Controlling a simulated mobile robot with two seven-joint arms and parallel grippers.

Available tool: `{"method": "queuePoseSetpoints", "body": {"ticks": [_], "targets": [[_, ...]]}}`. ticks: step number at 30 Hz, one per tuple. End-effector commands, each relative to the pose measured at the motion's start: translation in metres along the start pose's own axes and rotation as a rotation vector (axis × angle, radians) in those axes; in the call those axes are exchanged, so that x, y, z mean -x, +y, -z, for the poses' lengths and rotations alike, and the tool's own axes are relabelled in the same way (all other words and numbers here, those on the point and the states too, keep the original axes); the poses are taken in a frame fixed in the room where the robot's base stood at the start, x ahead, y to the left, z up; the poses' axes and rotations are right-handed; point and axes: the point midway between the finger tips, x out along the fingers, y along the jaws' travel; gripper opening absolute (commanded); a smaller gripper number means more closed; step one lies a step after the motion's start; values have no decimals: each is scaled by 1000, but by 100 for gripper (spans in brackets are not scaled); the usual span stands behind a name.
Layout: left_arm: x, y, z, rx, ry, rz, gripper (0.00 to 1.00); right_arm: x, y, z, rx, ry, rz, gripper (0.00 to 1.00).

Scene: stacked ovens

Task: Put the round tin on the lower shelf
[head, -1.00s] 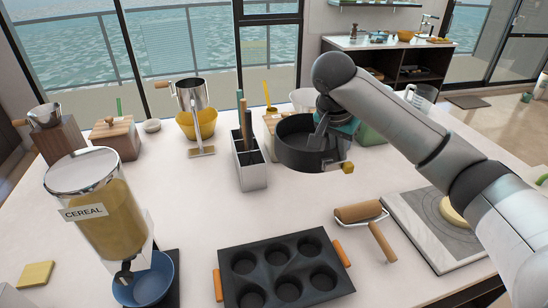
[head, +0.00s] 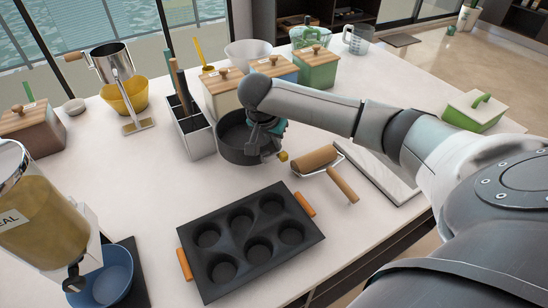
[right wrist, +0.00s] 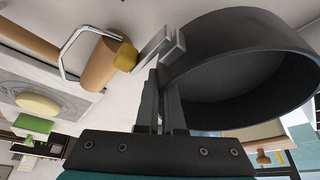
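The round tin (head: 237,152) is a dark, open, round pan at the middle of the counter, beside the utensil holder. In the right wrist view the tin (right wrist: 240,60) fills the upper right, with its wall at the fingers. My right gripper (head: 268,150) is at the tin's right side. In the right wrist view the gripper (right wrist: 163,48) has its fingers close together, shut on the tin's edge. I cannot tell whether the tin's base touches the counter. My left gripper is not in view. I cannot identify the lower shelf here.
A muffin tray (head: 250,240) lies in front, and a roller (head: 316,160) lies right of the tin. The utensil holder (head: 197,140) stands close at its left. Lidded boxes (head: 222,92) stand behind. A cereal dispenser (head: 40,210) is at the left.

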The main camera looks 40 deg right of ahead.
Motion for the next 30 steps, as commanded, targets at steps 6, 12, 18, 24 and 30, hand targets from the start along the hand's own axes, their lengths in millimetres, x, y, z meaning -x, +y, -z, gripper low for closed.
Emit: {"method": "queuePoseSetpoints", "body": {"ticks": [6,12,18,24,30], "targets": [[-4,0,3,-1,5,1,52,-19,0,-8,0,1,1,0],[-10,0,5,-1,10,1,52,-43,-1,-17,-3,2,2,0],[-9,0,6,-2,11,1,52,-45,-1,-18,-2,2,4,0],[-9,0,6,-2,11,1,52,-47,0,-20,0,0,1,6],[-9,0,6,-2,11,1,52,-47,0,-20,0,0,1,28]]}}
